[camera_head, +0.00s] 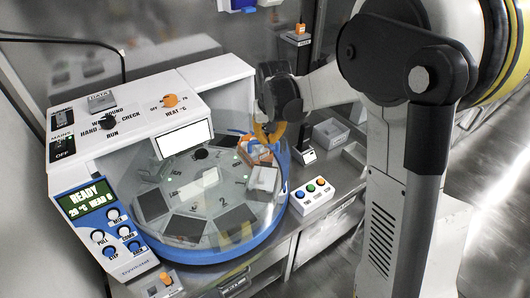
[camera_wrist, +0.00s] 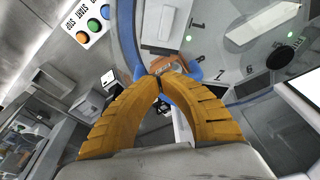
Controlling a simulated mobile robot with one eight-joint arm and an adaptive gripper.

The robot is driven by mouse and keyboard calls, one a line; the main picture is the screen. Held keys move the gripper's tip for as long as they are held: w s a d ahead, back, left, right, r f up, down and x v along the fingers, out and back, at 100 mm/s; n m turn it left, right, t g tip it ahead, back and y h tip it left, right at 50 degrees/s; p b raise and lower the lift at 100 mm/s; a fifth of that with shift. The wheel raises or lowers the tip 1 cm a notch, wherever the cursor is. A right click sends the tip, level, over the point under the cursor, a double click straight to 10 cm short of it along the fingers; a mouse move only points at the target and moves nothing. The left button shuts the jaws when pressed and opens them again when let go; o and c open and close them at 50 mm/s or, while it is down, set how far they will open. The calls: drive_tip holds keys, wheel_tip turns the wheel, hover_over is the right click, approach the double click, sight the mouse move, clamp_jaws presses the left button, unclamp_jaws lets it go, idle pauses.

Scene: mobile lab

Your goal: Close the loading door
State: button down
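A white lab machine (camera_head: 150,110) holds a round carousel with a blue rim (camera_head: 215,254) under a clear cover. I cannot clearly make out the loading door or how far open it is. An orange part (camera_head: 256,152) sits at the right side of the clear cover; it shows in the wrist view (camera_wrist: 172,63) just beyond my fingertips. My gripper (camera_head: 268,134) has orange fingers and is by that right edge. In the wrist view its fingertips (camera_wrist: 160,74) come together with no clear gap. Whether they touch the orange part is hidden.
A white box with coloured buttons (camera_head: 312,195) stands right of the carousel; it also shows in the wrist view (camera_wrist: 92,27). A small dark device (camera_head: 305,148) and grey trays (camera_head: 331,132) stand behind it. The READY display (camera_head: 85,198) is at the left.

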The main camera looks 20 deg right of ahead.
drive_tip(key=w+n+y, duration=0.1)
drive_tip(key=w+n, duration=0.6)
drive_tip(key=w, duration=0.6)
drive_tip(key=shift+a+y+p, duration=0.3)
drive_tip(key=shift+w, duration=0.15)
